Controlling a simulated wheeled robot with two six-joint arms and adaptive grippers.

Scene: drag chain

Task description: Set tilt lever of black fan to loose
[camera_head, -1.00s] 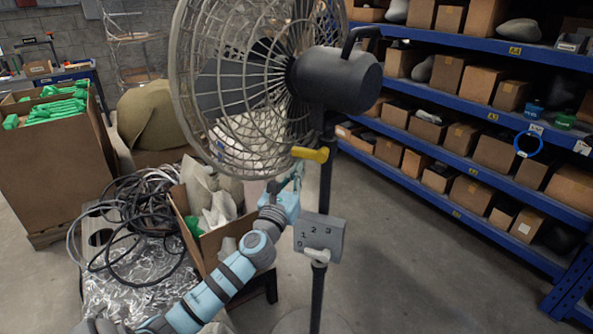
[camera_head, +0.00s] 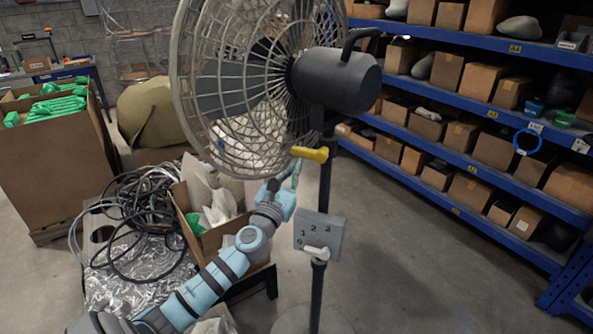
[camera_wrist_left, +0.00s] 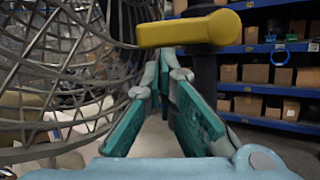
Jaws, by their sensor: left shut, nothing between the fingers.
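The black fan (camera_head: 342,80) stands on a dark pole, with its wire cage (camera_head: 240,90) facing left. The yellow tilt lever (camera_head: 310,154) sticks out to the left from the pole, just below the motor housing. It also shows in the left wrist view (camera_wrist_left: 190,31), across the top, above and beyond my fingers. My left gripper (camera_head: 293,172) is just below the lever, with its tips close under it. In the left wrist view its fingers (camera_wrist_left: 165,58) meet at the tips and hold nothing. Whether they touch the lever I cannot tell. My right gripper is out of view.
A grey control box (camera_head: 319,236) with numbers and a knob is on the pole below. The cage is close to the left of my gripper. A carton (camera_head: 205,240) and a black cable coil (camera_head: 140,215) lie at left. Blue shelves (camera_head: 470,155) stand at right; the floor between is clear.

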